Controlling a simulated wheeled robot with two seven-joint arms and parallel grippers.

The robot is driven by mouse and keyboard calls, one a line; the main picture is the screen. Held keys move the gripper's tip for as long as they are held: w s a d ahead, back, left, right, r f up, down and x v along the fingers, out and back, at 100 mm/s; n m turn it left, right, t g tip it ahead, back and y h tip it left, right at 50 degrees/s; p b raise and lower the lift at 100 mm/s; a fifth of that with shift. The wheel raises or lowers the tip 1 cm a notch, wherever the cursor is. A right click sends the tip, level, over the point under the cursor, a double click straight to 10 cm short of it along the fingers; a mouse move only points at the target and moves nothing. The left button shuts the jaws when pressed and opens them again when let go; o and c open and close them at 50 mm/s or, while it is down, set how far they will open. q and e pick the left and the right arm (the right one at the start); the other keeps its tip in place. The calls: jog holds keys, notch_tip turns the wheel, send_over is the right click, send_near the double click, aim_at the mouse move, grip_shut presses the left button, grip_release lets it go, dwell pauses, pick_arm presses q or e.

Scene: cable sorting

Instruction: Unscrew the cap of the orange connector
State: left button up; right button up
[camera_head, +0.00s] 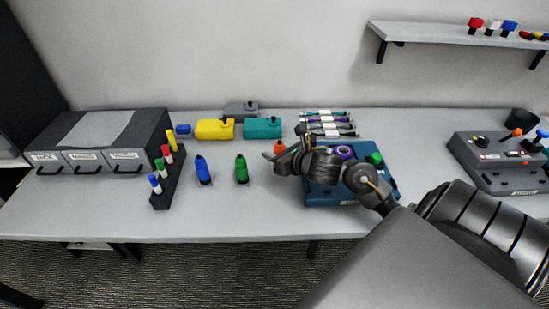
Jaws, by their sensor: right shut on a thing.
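The orange connector (280,147) shows only as a small orange piece just above my right gripper (272,158). The rest of it is hidden behind the gripper and wrist. My right gripper is shut on the orange connector; I cannot tell whether the fingers hold its cap or its body. A blue connector (203,170) and a green connector (241,170) stand on the table to the left of the gripper. My left gripper is not in view.
My right arm covers part of a blue box (325,196) with a green knob (376,158). Yellow (213,129), teal (262,128) and grey (238,110) cases lie behind. A marker rack (168,182) and drawer unit (100,145) stand left, a control box (498,165) right.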

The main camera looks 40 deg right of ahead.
jog(key=s+r, duration=0.2)
jog(key=s+r+p, duration=0.1)
jog(key=r, duration=0.1)
jog(key=shift+s+r, duration=0.4)
jog(key=v, duration=0.3)
jog(key=shift+a+f, duration=0.1)
jog(key=shift+a, duration=0.15)
jog(key=p, duration=0.8)
send_near(282, 147)
jog(key=shift+s+a+r, duration=0.2)
jog(key=shift+s+a, duration=0.2)
jog(key=o, duration=0.5)
jog(key=shift+c, duration=0.2)
grip_shut()
jog(key=shift+w, duration=0.15)
